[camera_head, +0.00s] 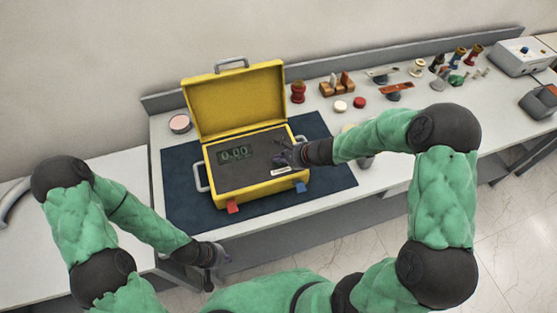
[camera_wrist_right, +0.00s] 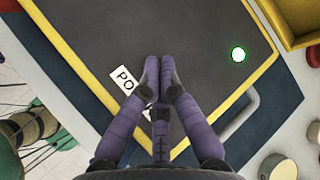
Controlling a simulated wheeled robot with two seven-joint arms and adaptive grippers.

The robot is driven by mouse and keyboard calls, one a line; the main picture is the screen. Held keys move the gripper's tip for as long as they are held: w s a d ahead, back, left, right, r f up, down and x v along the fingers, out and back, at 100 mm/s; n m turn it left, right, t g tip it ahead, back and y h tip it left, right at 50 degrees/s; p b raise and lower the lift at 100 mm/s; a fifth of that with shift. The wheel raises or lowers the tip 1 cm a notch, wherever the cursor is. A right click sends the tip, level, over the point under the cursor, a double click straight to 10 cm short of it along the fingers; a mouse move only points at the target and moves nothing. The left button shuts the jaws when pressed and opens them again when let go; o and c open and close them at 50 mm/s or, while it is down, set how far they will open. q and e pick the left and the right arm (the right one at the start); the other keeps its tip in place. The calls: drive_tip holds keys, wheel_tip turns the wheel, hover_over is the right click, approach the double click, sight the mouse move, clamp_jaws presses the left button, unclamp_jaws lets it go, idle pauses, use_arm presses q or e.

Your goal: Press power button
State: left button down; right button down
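An open yellow case (camera_head: 234,102) has a dark panel with a lit display (camera_head: 234,154) reading 0.00. A white label starting "PO" (camera_wrist_right: 123,78) lies near the panel's edge, partly covered by a finger; it also shows in the head view (camera_head: 281,169). No power button is clearly visible by the label; my fingers may hide it. My right gripper (camera_wrist_right: 160,62) has its fingertips together, with nothing seen between them, over the panel beside the label. Contact with the panel cannot be told. My left gripper (camera_head: 210,278) hangs low in front of the bench, its fingers unclear.
A glowing green round light (camera_wrist_right: 238,54) sits on the panel to the right of my fingertips. The case stands on a dark blue mat (camera_head: 180,193). Red and blue tabs (camera_head: 233,206) are at its front. Several small parts, including a red bushing (camera_head: 297,92), stand at the back right.

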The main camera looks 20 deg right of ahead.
drive_tip(key=shift+r, duration=0.25)
wheel_tip(320, 180, up, 6)
drive_tip(key=p, duration=0.5)
drive_tip(key=shift+f, duration=0.1)
idle(0.6)
